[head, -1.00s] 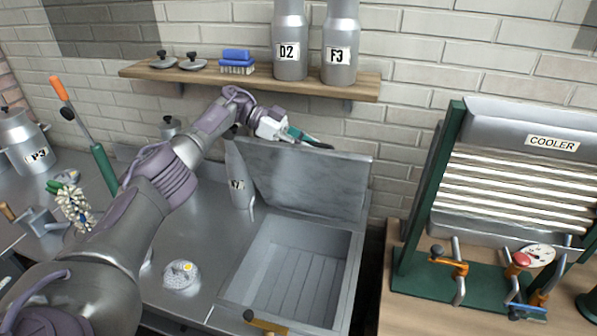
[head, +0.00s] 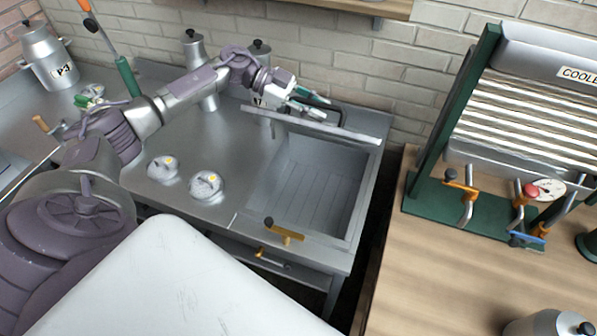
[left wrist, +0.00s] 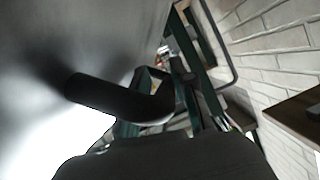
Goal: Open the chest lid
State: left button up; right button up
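The chest (head: 345,235) is an open-topped metal box set into the counter, with its slatted floor in view. Its grey lid (head: 335,131) is raised at the back and shows nearly edge-on in the head view. My left gripper (head: 318,108) is at the lid's upper back side. In the left wrist view a dark curved bar (left wrist: 115,97) stands out from a smooth grey face, close in front of the green fingers (left wrist: 170,85). The fingers look spread apart; contact with the bar is unclear. A latch with a brass-coloured part (head: 287,232) is on the front rim. My right gripper is out of view.
Two round metal pieces (head: 206,185) (head: 162,168) sit on the counter left of the chest. Metal bottles (head: 196,62) stand behind my left arm. The cooler (head: 535,90) stands on a wooden table (head: 450,265) to the right, across a dark gap. A brick wall is behind.

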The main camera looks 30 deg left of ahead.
pick_arm(q)
jog(key=s+d+f+m+t+b, duration=0.1)
jog(key=s+f+m+b, duration=0.1)
jog(key=s+f+b, duration=0.3)
jog(key=s+d+f+m+t+b, duration=0.1)
jog(key=s+f+m+t+b, duration=0.1)
jog(key=s+f+b, duration=0.4)
notch_tip(320, 180, down, 5)
jog(key=shift+d+r+m+t+b, duration=0.1)
jog(key=shift+d+m+t+b, duration=0.3)
jog(key=shift+b, duration=0.6)
jog(key=shift+a, duration=0.1)
jog(key=p+v, duration=1.2)
jog(key=v, duration=0.4)
jog(key=shift+w, duration=0.1)
